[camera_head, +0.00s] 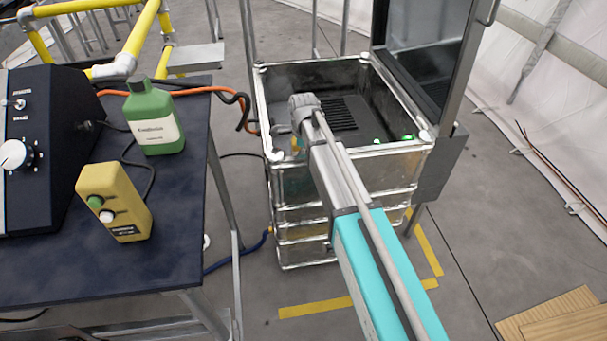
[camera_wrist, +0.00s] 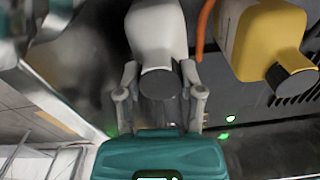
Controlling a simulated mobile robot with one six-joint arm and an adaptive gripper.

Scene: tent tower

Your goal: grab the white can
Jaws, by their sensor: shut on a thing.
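The white can (camera_wrist: 156,35) shows in the wrist view, pale with a dark grey round end. My gripper (camera_wrist: 160,88) is shut on it, with one finger on each side of the dark end. A yellow can (camera_wrist: 265,35) with a dark grey end is to the right of the white can, a small gap apart. In the head view my arm reaches into the open metal-framed bin (camera_head: 350,160). My wrist and the bin's wall hide the white can and the fingertips there.
Left of the bin, a dark table (camera_head: 150,265) holds a green bottle (camera_head: 154,120), a yellow button box (camera_head: 115,203) and a black control box (camera_head: 35,145). A raised panel (camera_head: 425,45) stands at the bin's back right. An orange hose (camera_wrist: 204,30) runs between the cans.

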